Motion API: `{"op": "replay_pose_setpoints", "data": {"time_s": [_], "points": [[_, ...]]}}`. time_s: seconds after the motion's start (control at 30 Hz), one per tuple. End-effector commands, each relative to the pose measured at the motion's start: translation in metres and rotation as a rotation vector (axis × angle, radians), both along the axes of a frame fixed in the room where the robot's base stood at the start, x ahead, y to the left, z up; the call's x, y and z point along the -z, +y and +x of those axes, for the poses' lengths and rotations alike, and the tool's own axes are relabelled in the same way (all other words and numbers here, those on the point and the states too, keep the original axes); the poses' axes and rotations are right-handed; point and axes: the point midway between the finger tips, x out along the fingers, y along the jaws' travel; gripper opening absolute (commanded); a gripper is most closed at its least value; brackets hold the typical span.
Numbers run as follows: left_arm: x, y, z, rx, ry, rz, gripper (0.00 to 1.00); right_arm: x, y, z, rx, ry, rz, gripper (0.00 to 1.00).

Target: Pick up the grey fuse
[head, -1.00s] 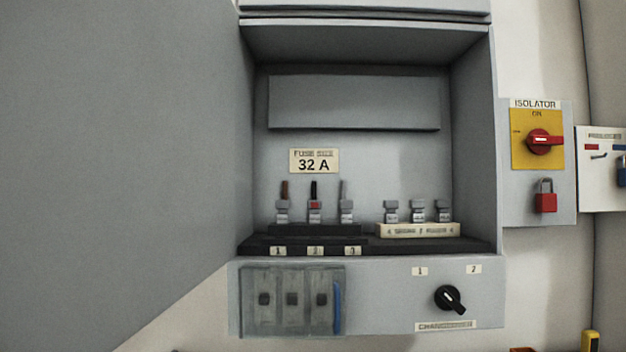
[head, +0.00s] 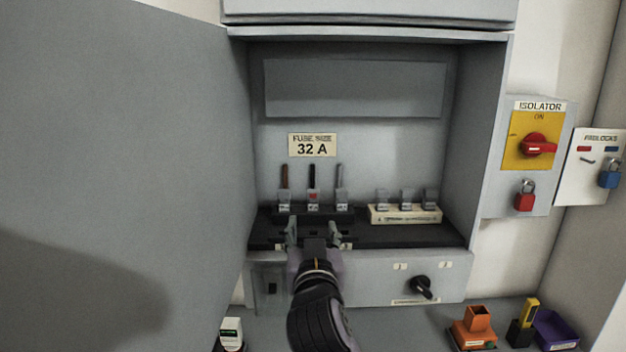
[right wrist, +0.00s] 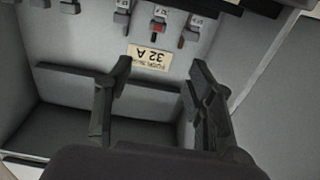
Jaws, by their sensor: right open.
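Three fuses stand in a row on the black holder in the open cabinet. The one with the grey lead, the grey fuse (head: 341,200), is the rightmost of them in the head view. In the right wrist view, which is upside down, it shows at the top left (right wrist: 122,18). The middle fuse (head: 313,201) has a red mark and a black lead, and the left one (head: 284,200) a brown lead. My right gripper (head: 312,236) is open and empty, in front of and below the row, apart from the fuses. My left gripper is out of view.
A white block of several grey spare fuses (head: 405,213) stands right of the row. The cabinet door (head: 120,130) fills the left. A changeover knob (head: 422,287) is on the front panel. The isolator (head: 530,145) is on the right wall. Orange, yellow and purple items sit lower right.

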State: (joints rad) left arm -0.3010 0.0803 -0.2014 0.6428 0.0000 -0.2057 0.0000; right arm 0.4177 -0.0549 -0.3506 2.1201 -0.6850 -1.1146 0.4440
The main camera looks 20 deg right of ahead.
Motion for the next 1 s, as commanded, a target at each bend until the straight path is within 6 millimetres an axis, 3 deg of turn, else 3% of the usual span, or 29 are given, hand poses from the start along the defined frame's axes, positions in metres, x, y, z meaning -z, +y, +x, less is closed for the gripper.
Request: {"op": "replay_pose_setpoints", "data": {"time_s": [0.17,0.63,1.0], "points": [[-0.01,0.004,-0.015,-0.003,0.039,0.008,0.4,-0.008,-0.006,0.01,0.021,0.017,0.005,0.5],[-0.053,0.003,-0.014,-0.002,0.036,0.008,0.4,-0.009,-0.033,0.1,0.02,0.016,0.003,0.5],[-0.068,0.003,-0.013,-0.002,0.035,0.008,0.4,-0.006,-0.04,0.127,0.019,0.016,0.005,0.5]]}}
